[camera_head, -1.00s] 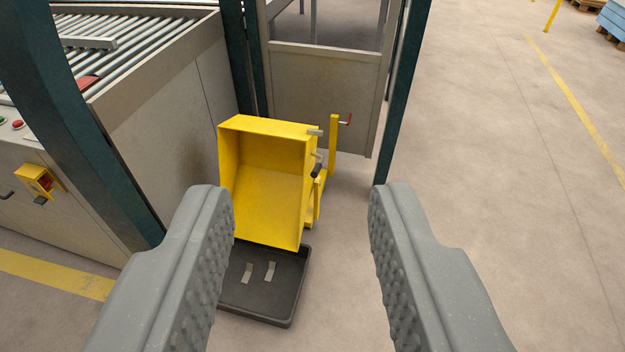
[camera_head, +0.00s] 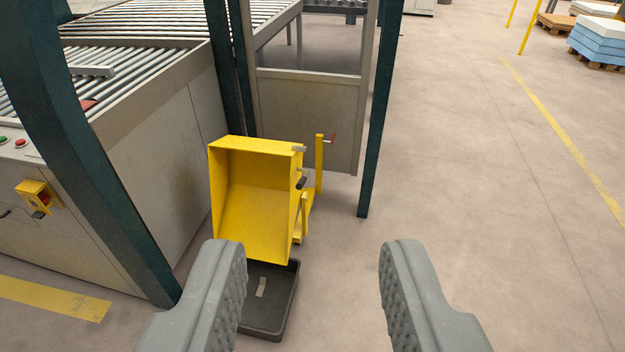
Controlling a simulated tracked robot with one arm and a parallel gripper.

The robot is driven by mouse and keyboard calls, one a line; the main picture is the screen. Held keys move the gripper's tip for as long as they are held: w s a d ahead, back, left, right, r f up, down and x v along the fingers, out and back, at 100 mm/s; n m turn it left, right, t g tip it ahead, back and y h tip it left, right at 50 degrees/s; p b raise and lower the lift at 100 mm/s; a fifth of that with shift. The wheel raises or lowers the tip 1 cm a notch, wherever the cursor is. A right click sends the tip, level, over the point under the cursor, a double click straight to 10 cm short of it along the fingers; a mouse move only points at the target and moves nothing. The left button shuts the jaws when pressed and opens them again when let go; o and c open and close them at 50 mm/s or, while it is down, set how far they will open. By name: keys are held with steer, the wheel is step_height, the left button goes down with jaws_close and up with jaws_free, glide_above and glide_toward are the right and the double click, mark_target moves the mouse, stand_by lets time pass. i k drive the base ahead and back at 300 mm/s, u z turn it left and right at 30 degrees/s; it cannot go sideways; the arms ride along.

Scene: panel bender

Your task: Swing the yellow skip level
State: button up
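The yellow skip (camera_head: 256,200) is tipped forward, its open side facing me, over a black tray (camera_head: 282,318) on the floor. A dark grip (camera_head: 301,184) and a grey tab (camera_head: 299,149) show at its right side. A yellow stand with a post (camera_head: 319,165) and a red-ended lever (camera_head: 330,140) is beside it on the right. My gripper (camera_head: 315,262) is open and empty, its grey fingers wide apart, nearer to me than the skip. The left finger covers part of the tray. The skip's back and underside are hidden.
A roller conveyor machine (camera_head: 160,140) stands on the left, with a dark green frame post (camera_head: 95,170) close by. Another green post (camera_head: 380,110) and a grey panel (camera_head: 305,115) stand behind the skip. Pallets (camera_head: 600,45) stand far back right.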

mark_target(256, 185)
steer(key=z, duration=0.2)
steer(key=i, duration=1.6)
steer(key=u, duration=0.4)
